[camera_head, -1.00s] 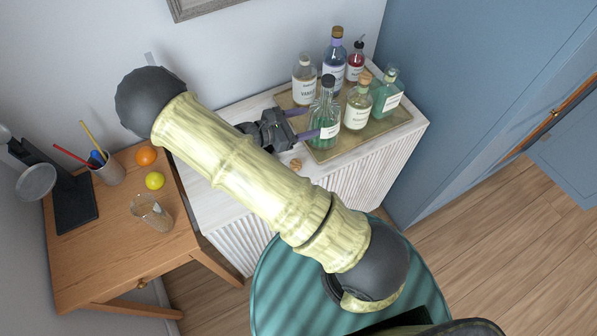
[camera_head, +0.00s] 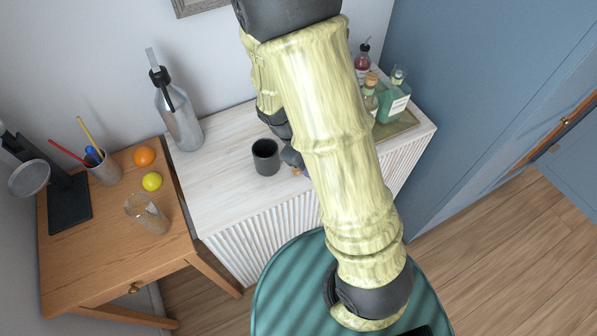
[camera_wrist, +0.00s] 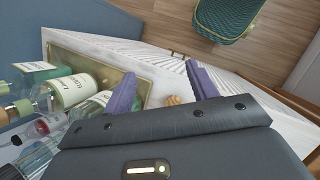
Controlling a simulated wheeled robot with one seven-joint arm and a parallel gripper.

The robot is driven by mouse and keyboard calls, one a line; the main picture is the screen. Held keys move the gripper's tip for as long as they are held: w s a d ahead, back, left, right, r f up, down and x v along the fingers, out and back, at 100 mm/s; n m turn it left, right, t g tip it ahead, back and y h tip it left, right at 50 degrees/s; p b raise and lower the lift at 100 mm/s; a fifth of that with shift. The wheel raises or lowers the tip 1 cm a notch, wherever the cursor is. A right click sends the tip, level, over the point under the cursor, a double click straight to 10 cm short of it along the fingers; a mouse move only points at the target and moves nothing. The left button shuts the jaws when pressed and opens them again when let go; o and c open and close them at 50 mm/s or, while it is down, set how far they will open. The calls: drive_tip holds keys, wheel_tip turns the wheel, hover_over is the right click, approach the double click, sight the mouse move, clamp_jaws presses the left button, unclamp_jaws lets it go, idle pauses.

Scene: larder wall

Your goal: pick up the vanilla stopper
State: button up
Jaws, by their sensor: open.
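A small round wooden-brown piece, which looks like the stopper (camera_wrist: 173,100), lies on the white cabinet top in front of the tray. In the wrist view it shows between my finger tips, closer to the right finger. In the head view only a bit of the stopper (camera_head: 297,171) shows beside my arm. My gripper (camera_wrist: 162,89) is open and empty, its two purple fingers apart above the cabinet top. In the head view my arm hides most of the gripper. The vanilla bottle is hidden behind my arm in the head view, and I cannot single it out in the wrist view.
The tray (camera_head: 398,130) holds several bottles, among them a green bottle (camera_head: 392,100). A dark cup (camera_head: 266,157) and a grey bottle (camera_head: 180,118) stand on the cabinet (camera_head: 220,175) left of my arm. A wooden table (camera_head: 75,235) is further left.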

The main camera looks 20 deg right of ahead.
drive_tip(key=shift+s+a+r+m+t+y+b, duration=0.5)
drive_tip(key=shift+r+m+t+y, duration=0.35)
drive_tip(key=shift+m, duration=0.4)
drive_tip(key=shift+s+a+r+m+t+y+b, duration=0.25)
drive_tip(key=shift+r+m+t+y+b, duration=0.45)
drive_tip(key=shift+m, duration=0.6)
drive_tip(key=shift+s+a+r+m+t+y+b, duration=0.3)
drive_tip(key=shift+s+r+m+t+y+b, duration=0.15)
drive_tip(key=shift+r+m+t+y, duration=0.65)
drive_tip(key=shift+f+g, duration=0.2)
drive_tip(key=shift+g, duration=0.05)
